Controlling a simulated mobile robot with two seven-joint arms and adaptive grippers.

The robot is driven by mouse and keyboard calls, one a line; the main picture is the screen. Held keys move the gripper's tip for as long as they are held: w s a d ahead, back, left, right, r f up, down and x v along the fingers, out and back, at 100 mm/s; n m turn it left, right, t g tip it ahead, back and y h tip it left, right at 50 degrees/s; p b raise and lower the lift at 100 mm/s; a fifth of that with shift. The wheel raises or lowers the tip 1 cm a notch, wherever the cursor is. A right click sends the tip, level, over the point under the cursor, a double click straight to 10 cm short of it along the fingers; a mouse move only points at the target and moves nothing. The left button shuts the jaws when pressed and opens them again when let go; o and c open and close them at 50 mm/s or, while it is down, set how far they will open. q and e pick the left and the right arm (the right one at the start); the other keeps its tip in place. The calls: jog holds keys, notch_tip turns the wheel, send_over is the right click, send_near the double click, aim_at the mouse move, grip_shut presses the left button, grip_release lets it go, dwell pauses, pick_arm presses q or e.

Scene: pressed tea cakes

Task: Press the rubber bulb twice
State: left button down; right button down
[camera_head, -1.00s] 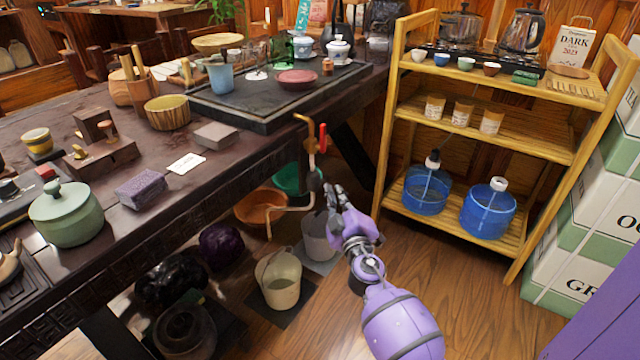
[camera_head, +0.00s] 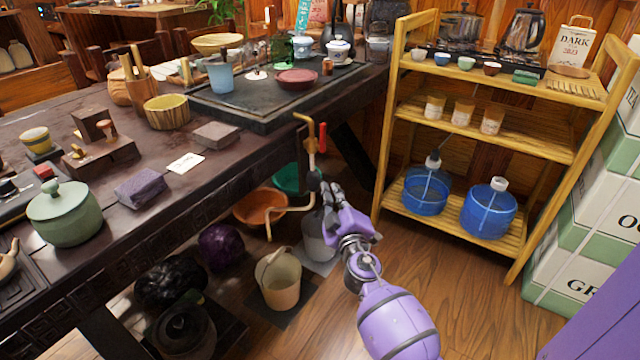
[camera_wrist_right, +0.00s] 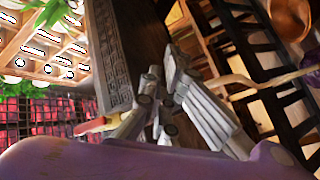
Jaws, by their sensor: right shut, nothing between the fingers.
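The rubber bulb (camera_head: 314,179) is a small dark bulb on a brass siphon tube (camera_head: 311,146) with a red lever (camera_head: 322,137), hanging at the table's front edge. My right gripper (camera_head: 328,190), on the purple arm, is at the bulb's right side, very close to it. I cannot tell whether they touch. Its fingers look shut with nothing between them. In the right wrist view the grey fingers (camera_wrist_right: 168,90) lie close together, and the red lever (camera_wrist_right: 92,126) and pale tube show beside them; the bulb is not clearly visible there. My left gripper is not in view.
Below the tube stand an orange basin (camera_head: 262,207), a cream bucket (camera_head: 279,282) and a grey bucket (camera_head: 317,240) partly hidden by my arm. The dark table (camera_head: 235,160) is on the left. A wooden shelf (camera_head: 545,145) with blue bottles stands right. Open floor lies between.

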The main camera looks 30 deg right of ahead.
jog(key=shift+w+a, duration=0.25)
jog(key=shift+w, duration=0.35)
dwell(0.4)
jog(key=shift+s, duration=0.1)
dwell(0.3)
jog(key=shift+s+d, duration=0.2)
jog(key=shift+s, duration=0.3)
jog(key=shift+s+d, duration=0.2)
jog(key=shift+s, duration=0.25)
jog(key=s, duration=0.1)
jog(key=s+d, duration=0.1)
jog(key=s, duration=0.1)
jog(key=s+d, duration=0.1)
jog(key=shift+s, duration=0.35)
dwell(0.5)
